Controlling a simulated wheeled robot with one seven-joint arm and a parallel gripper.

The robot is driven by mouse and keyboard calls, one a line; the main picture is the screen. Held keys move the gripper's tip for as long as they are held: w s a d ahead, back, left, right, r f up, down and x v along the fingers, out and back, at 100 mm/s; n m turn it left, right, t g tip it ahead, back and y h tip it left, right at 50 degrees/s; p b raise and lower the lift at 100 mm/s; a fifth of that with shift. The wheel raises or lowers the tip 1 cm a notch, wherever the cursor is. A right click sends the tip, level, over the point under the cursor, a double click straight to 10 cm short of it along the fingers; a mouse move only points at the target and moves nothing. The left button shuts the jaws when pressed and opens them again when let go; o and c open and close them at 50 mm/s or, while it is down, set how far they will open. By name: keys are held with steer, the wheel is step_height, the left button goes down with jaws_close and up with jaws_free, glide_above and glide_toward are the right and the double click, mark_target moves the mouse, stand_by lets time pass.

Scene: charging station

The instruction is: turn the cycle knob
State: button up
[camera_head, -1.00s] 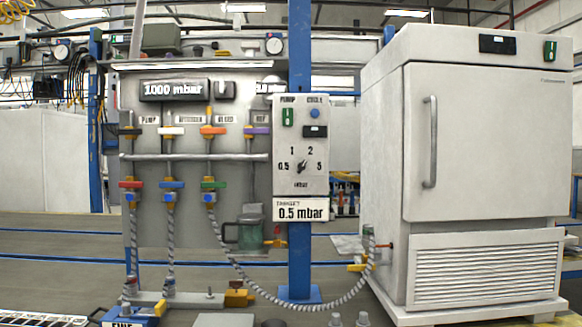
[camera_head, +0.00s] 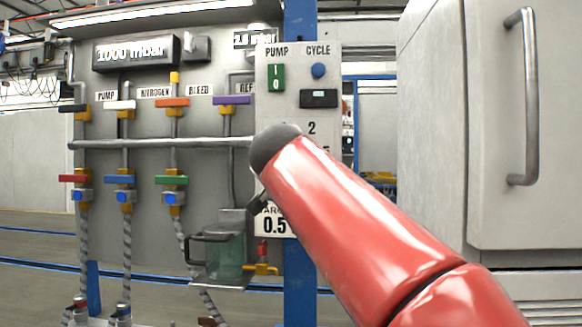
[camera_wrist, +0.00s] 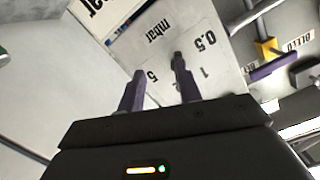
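The panel (camera_head: 292,105) carries a blue round button (camera_head: 319,71) under the word CYCLE and a green switch (camera_head: 276,77) under PUMP. Lower down is the dial marked in mbar; my red arm hides its knob in the head view. The wrist view shows the dial turned round, with a small dark knob (camera_wrist: 178,58) amid the numbers 0.5, 1 and 5. My gripper (camera_wrist: 159,85) is open, its fingers apart in front of the dial. The right finger overlaps the knob's lower end; I cannot tell whether they touch. Nothing shows held between the fingers.
Coloured valve handles, including a purple one (camera_head: 230,100), and a horizontal pipe (camera_head: 160,144) lie left of the panel. A large grey cabinet (camera_head: 434,110) with a handle stands close on the right.

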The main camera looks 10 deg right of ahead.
steer(key=shift+m+t, duration=0.6)
steer(key=w+r, duration=0.1)
steer(key=w, duration=0.2)
steer(key=w+d+r+p, duration=0.1)
steer(key=w, duration=0.1)
steer(key=w+r+p, duration=0.1)
steer(key=w, duration=0.2)
steer(key=shift+w+d+r, duration=0.2)
steer(key=shift+w+d, duration=0.15)
steer(key=c, duration=0.7)
